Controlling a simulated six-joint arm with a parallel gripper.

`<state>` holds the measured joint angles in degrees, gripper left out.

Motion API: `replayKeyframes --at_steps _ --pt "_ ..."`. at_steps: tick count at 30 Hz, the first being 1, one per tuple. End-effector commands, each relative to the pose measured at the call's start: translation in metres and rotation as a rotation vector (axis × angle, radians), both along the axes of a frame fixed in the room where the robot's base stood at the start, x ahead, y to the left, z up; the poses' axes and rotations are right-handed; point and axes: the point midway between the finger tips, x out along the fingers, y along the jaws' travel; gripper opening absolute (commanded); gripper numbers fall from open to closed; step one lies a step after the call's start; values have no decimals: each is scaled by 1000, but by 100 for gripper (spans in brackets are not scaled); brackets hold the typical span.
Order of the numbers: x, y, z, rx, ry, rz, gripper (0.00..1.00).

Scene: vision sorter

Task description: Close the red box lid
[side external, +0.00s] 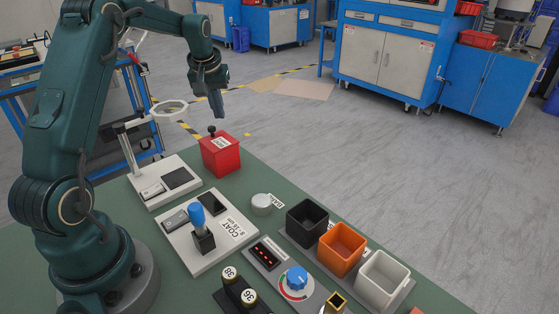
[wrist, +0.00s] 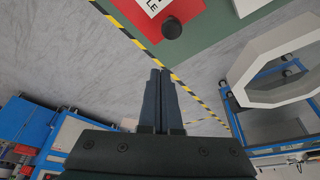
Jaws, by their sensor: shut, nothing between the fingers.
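The red box (side external: 221,155) stands at the far edge of the green table, with a white label and a dark knob (side external: 212,130) on top. Its lid looks shut in the side view. In the wrist view the red box (wrist: 140,12) shows at the top, partly cut off, with its dark round knob (wrist: 172,28) at its edge. My gripper (side external: 219,115) hangs just above and slightly right of the knob, apart from it. Its two fingers (wrist: 160,72) are together in the wrist view, with nothing between them.
A white stand with a ring (side external: 170,110) is close left of the box. A grey scale-like disc (side external: 262,204) and the black (side external: 307,224), orange (side external: 341,249) and white (side external: 382,279) bins are nearer the front. Open floor lies beyond the table edge.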

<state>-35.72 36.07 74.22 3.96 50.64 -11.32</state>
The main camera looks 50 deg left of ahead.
Motion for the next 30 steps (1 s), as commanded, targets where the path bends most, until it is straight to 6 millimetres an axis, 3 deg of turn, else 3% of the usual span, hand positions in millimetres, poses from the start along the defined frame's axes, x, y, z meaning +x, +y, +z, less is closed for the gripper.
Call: replayKeyframes --at_steps 1,12,20,23,26,30 --pt "-2 -2 13 4 -7 -1 0" --pt "-18 -18 75 4 -7 -1 0" --pt "-20 -29 97 8 -12 -19 0" --pt "-16 -47 118 35 -54 -64 0" --pt "-22 -80 138 51 -88 -135 0" --pt "-44 -133 154 63 -129 -264 0"
